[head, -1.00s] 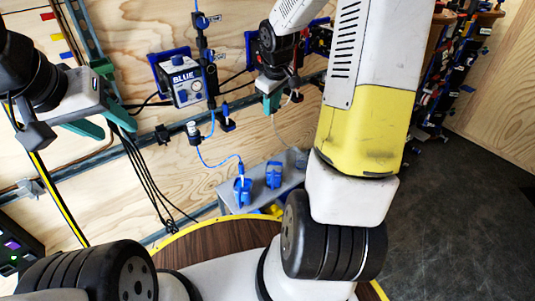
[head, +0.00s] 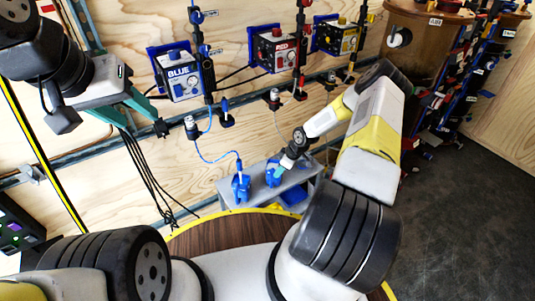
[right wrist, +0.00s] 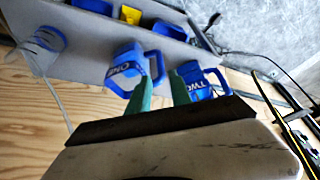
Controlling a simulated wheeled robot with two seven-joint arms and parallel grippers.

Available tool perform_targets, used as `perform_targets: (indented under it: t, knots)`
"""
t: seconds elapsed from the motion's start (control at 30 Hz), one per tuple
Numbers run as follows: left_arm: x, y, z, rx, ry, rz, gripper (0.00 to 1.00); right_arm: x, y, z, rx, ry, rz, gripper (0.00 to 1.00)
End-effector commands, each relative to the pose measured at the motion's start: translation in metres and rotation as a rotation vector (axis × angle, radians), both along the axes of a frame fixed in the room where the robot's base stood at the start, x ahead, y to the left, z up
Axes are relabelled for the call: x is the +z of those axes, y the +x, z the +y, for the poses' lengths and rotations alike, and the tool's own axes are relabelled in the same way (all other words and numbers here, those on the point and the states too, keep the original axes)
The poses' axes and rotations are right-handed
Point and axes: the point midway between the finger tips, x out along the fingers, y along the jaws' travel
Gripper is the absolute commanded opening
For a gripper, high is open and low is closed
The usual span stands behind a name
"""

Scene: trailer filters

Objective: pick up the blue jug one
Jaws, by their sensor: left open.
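Blue jug one (right wrist: 125,68), marked ONE, shows in the right wrist view with its handle towards the gap between the fingers of my right gripper (right wrist: 160,88). The gripper is open, its fingers spread, one overlapping the jug's edge in the picture; contact cannot be told. Blue jug two (right wrist: 195,80), marked TWO, is beside it, partly behind the other finger. In the head view, jug one appears to be the right-hand blue jug (head: 272,175), with my right gripper (head: 282,170) close beside it. My left gripper (head: 144,124) is open and empty, away from the jugs.
The jugs stand on a grey bench (head: 257,190). A blue tube (head: 215,160) runs to the left jug (head: 241,186). Pump boxes marked BLUE (head: 182,80) and RED (head: 277,48), and a yellow box (head: 337,37), hang on the plywood wall. A blue bin (head: 292,196) is near the bench's right end.

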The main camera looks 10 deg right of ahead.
Motion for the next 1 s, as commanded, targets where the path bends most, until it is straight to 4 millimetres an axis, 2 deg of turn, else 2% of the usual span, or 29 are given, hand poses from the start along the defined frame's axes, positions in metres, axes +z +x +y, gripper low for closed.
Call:
perform_targets:
  t: [0.2, 0.43, 0.7, 1.0]
  knots:
    - [0.000, 0.000, 0.000, 0.000, 0.000, 0.000, 0.47, -0.035, 0.008, 0.013, 0.001, 0.000, 0.002, 0.25]
    - [0.000, 0.000, 0.000, 0.000, 0.000, 0.000, 0.47, -0.051, 0.012, 0.017, -0.001, -0.001, 0.002, 0.25]
    - [0.000, 0.000, 0.000, 0.000, 0.000, 0.000, 0.47, -0.087, 0.020, 0.029, 0.000, 0.001, 0.002, 0.25]
    - [0.000, 0.000, 0.000, 0.000, 0.000, 0.000, 0.47, -0.094, 0.022, 0.031, -0.001, -0.001, 0.002, 0.25]
